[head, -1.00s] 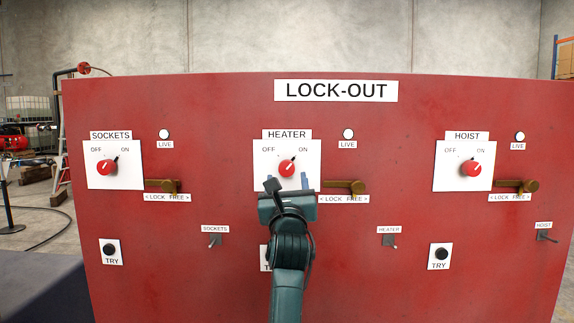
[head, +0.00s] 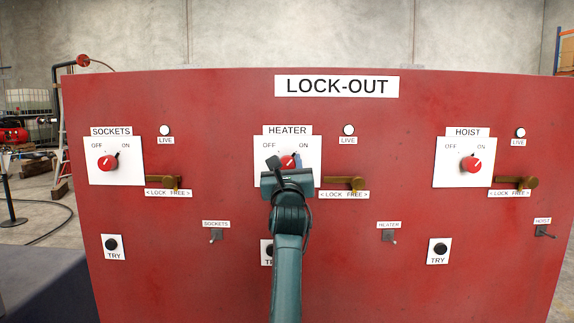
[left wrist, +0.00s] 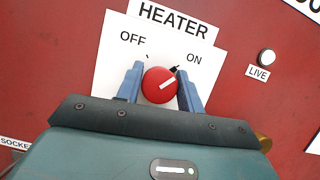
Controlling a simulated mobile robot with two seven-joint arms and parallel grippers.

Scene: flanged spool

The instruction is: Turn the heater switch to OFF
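The HEATER switch is a red round knob (head: 288,161) on a white plate marked OFF at left and ON at right. My left gripper (head: 286,164) is in front of the HEATER plate. Its two blue fingers (left wrist: 160,80) are apart, one on each side of the knob and very close to its edges; I cannot tell whether they touch it. In the head view my gripper hides the lower part of the plate. My right gripper is not in view.
The red LOCK-OUT panel (head: 400,220) also bears the SOCKETS knob (head: 108,163) and the HOIST knob (head: 471,165). A brass lock lever (head: 345,183) sits right of my gripper. The HEATER LIVE lamp (head: 348,130) looks white. A small HEATER toggle (head: 389,236) is lower right.

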